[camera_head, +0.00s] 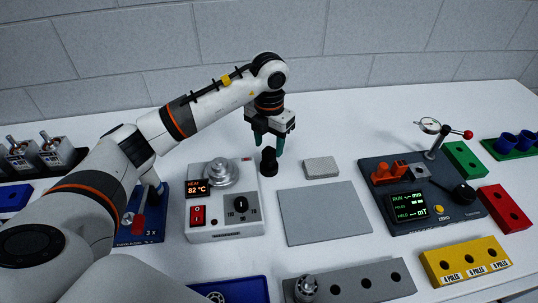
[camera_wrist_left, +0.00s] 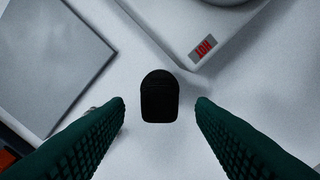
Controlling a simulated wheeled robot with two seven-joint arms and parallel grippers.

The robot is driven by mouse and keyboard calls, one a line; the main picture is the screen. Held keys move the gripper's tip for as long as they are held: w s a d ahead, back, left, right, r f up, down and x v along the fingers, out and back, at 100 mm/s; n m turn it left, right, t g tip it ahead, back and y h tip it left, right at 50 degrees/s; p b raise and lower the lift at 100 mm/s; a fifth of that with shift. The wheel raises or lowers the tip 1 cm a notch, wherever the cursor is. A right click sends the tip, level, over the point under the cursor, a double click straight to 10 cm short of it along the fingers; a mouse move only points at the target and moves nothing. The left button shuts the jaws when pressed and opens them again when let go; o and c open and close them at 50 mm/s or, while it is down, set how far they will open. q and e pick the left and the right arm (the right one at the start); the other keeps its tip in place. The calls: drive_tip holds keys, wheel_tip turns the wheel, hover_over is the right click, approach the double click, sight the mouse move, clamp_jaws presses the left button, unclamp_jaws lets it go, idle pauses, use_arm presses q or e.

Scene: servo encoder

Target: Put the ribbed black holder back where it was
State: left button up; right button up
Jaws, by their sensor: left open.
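The ribbed black holder (camera_head: 268,162) stands upright on the white table, just right of the heater box. It also shows in the left wrist view (camera_wrist_left: 160,97), dark and centred between the fingers, with clear gaps on both sides. My left gripper (camera_head: 269,146) points down over it, open, with its green fingertips near the holder's upper part. How far the fingertips reach down beside it is hard to tell. The holder's ribs are too dark to make out. My right gripper is in neither view.
The heater box (camera_head: 225,207) reads 82 °C and stands close left of the holder. A grey mat (camera_head: 324,213) and a small grey block (camera_head: 321,167) lie to the right. A dark gauge station (camera_head: 422,194), coloured trays and a grey rack (camera_head: 350,282) stand around.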

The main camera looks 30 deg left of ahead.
sight(269, 151)
use_arm(q)
wheel_tip(269, 151, up, 7)
drive_tip(key=shift+f+b, duration=0.1)
drive_tip(key=shift+b, duration=0.2)
idle(0.5)
